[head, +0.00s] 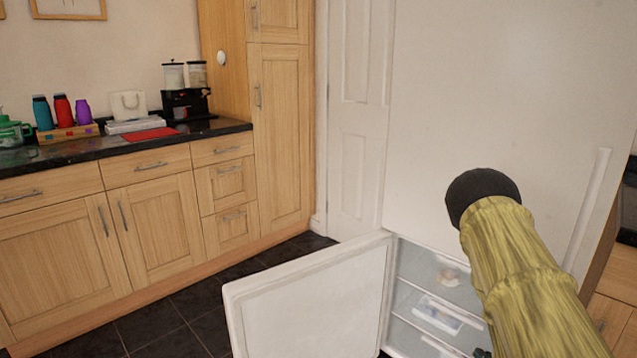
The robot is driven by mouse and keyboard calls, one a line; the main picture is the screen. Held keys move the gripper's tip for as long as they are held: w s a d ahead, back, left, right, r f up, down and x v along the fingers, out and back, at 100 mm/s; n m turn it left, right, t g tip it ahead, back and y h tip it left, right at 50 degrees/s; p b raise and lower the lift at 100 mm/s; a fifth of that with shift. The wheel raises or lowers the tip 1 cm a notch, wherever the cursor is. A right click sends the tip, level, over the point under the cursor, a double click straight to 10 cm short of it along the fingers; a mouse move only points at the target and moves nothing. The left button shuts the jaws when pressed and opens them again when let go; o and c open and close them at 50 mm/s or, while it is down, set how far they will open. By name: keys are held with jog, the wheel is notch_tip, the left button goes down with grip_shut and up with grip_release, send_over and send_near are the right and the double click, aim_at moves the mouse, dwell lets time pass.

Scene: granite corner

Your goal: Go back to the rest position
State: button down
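My arm, with a yellow-green sleeve and a black rounded joint, reaches up from the lower right in front of the fridge. My gripper's fingers cannot be made out. A small dark shape at the bottom edge, beside the sleeve, may be part of my arm; I cannot tell. The white fridge (455,110) stands at the right. Its lower door (310,300) is open and swung out to the left. Its upper door is shut.
At left, a dark counter (60,152) with bottles (62,111) and a black appliance (186,103) tops wooden cabinets. Dark tiled floor (200,305) is clear before them.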

jog(key=s+a+f+m+g, duration=0.7)
jog(key=s+a+f, duration=0.6)
jog(key=s+f, duration=0.25)
jog(key=s+a+f+m+g+y, duration=0.1)
jog(key=s+a+m+g, duration=0.25)
jog(key=s+a, duration=0.5)
jog(key=s+a+f+m+g+y, duration=0.15)
jog(key=s+a+g, duration=0.3)
jog(key=s, duration=0.75)
notch_tip(320, 180, up, 23)
jog(key=p, duration=2.2)
jog(key=shift+w+d+f+m+t+p, duration=0.15)
jog(key=shift+m+t+p, duration=0.15)
jog(key=shift+m+p, duration=0.1)
